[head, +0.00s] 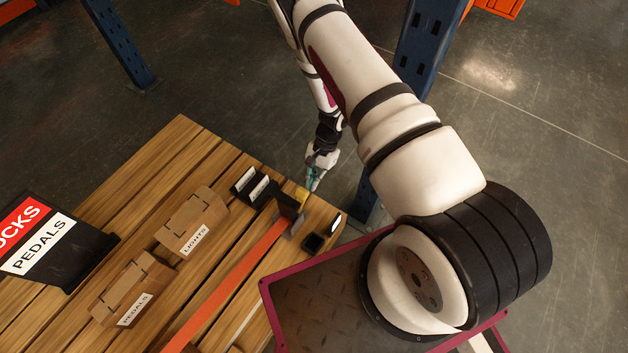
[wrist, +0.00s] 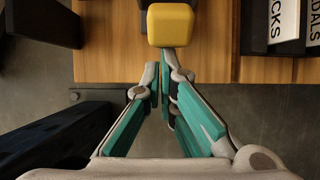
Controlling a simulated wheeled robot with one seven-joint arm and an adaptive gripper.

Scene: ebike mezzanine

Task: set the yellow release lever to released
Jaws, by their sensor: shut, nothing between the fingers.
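In the head view my gripper (head: 314,186) is right beside the lever, pointing down. I cannot tell whether the fingertips touch it, nor the lever's exact setting.
The wooden table (head: 165,150) carries cardboard boxes labelled LIGHTS (head: 192,220) and PEDALS (head: 133,288), a black labelled bin (head: 60,245) and an orange strip (head: 232,282). White-labelled black holders (wrist: 286,28) are right of the lever in the wrist view. A blue post (head: 412,50) stands beyond.

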